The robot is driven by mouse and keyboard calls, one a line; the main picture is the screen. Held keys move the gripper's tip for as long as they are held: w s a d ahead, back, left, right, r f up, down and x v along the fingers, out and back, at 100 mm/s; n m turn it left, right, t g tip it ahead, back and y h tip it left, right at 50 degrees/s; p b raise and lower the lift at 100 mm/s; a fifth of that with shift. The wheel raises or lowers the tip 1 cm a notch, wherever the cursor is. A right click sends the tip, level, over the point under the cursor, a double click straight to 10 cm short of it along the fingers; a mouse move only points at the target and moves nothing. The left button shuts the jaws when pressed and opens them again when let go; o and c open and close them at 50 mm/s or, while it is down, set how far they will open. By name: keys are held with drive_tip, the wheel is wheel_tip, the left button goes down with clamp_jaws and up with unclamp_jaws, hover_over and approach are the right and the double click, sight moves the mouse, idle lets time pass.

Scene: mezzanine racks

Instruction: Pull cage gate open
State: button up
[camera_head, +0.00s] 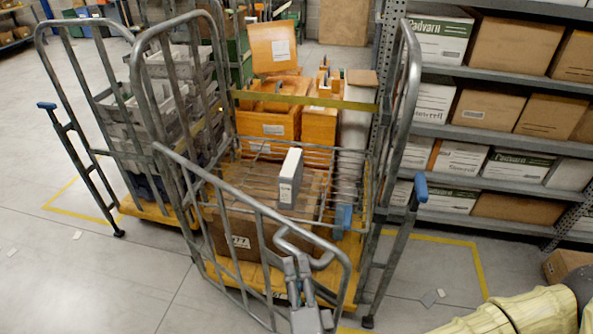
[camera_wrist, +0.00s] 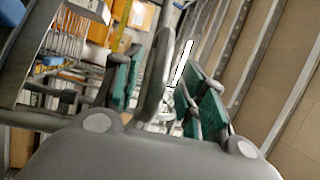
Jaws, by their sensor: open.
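The near cage (camera_head: 213,95) is a grey tube roll cage on a yellow base. Its low tube gate (camera_head: 235,205) slants across the front, from the left post down to the lower right. A curved tube handle (camera_head: 285,230) shows near the gate's free end. My gripper (camera_head: 297,264) is at this handle, reaching up from the bottom edge. In the wrist view my gripper (camera_wrist: 165,90) is open, with green-padded fingers on either side of a grey tube (camera_wrist: 160,75). I cannot tell whether the pads touch it. The gate's lower end is partly hidden.
A second cage (camera_head: 75,75) with grey crates stands at left. Shelves of cartons (camera_head: 480,140) line the right. Floor (camera_head: 80,280) is free at front left.

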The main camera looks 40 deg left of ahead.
drive_tip(key=shift+v, duration=1.2)
